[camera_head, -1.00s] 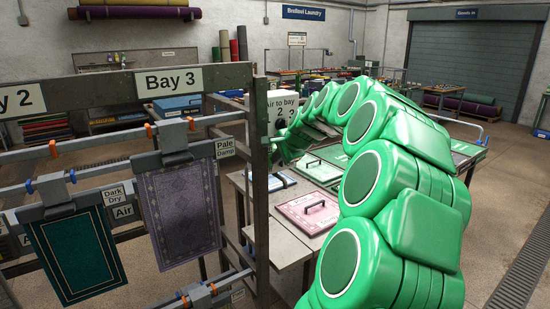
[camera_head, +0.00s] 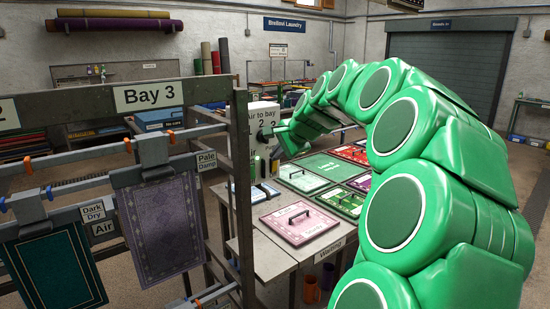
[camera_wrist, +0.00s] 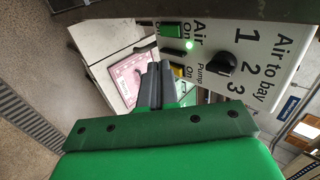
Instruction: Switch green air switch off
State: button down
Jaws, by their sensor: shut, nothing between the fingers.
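The control panel (camera_wrist: 245,60) is white, marked "Air to bay 1 2 3", and lies rotated in the wrist view. The green air switch (camera_wrist: 171,29) is at its upper left edge, beside the word "Air", with a lit green lamp (camera_wrist: 190,45) near it. A yellow pump switch (camera_wrist: 178,72) and a black selector knob (camera_wrist: 219,65) are on the same panel. My gripper (camera_wrist: 156,72) is shut and empty, its tips just left of the yellow switch and below the green one. Contact cannot be told. In the head view the panel (camera_head: 263,115) is partly hidden by my arm.
A metal rack post (camera_head: 242,190) stands left of the panel, with hanging rugs, a purple one (camera_head: 162,225) and a teal one (camera_head: 52,268). A table (camera_head: 272,258) with a pink handled board (camera_head: 298,222) and several others is below my arm.

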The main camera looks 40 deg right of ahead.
jog(key=shift+s+f+g, duration=0.2)
jog(key=shift+f+g, duration=0.1)
jog(key=shift+f, duration=0.55)
send_near(253, 179)
notch_tip(253, 179, down, 4)
jog(key=w, duration=0.1)
jog(key=shift+w+d+f, duration=0.1)
jog(key=shift+w, duration=0.65)
jog(key=shift+w+d+f, duration=0.1)
jog(key=shift+w, duration=0.7)
jog(key=shift+a, duration=0.1)
